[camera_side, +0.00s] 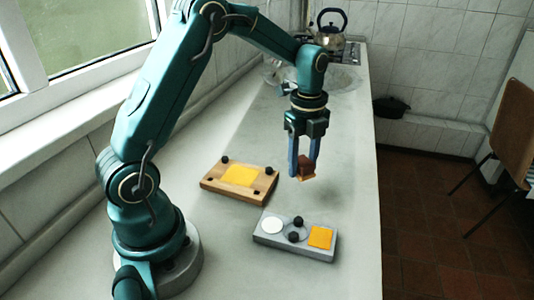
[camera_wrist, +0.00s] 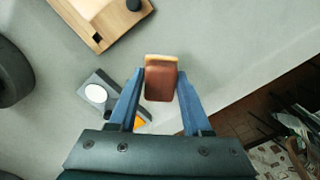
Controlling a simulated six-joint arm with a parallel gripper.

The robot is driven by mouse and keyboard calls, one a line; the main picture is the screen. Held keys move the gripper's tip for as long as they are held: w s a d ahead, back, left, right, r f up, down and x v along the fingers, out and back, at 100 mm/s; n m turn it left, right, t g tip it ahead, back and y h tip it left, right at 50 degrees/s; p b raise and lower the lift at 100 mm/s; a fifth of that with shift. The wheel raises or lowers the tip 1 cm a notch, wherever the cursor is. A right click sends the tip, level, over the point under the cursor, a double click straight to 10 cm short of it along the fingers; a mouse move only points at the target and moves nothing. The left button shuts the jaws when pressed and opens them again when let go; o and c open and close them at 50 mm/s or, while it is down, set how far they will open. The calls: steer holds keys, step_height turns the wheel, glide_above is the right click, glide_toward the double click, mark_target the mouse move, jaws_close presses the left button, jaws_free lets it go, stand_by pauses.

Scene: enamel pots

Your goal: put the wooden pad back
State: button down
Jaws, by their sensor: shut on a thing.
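My gripper (camera_side: 304,174) has its two blue fingers shut on a small brown block with a lighter, wood-coloured edge, which I take to be the wooden pad (camera_side: 306,165). It is held in the air above the counter; in the wrist view the pad (camera_wrist: 161,80) sits between the fingertips. Below and in front is a grey board (camera_side: 262,238) with a white disc (camera_side: 272,225), an orange square (camera_side: 320,237) and dark knobs. To the left lies a wooden board (camera_side: 212,183) with a yellow square (camera_side: 241,175) and dark knobs near its corners. The pad's far side is hidden.
The pale counter (camera_side: 345,200) is clear right of the boards, and its right edge drops to a tiled floor. A kettle (camera_side: 331,30) and a glass dish (camera_side: 335,78) stand at the far end. A wall and window sill run along the left.

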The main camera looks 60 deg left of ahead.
mark_target(314, 174)
steer(key=shift+w+d+f, duration=0.4)
steer(key=shift+d+f, duration=0.05)
steer(key=shift+d, duration=0.15)
steer(key=shift+w+d+f, duration=0.35)
steer(key=shift+d+f, duration=0.05)
steer(key=shift+d, duration=0.15)
steer(key=shift+f, duration=1.95)
steer(key=shift+f, duration=0.1)
steer(key=shift+c, duration=1.7)
jaws_free()
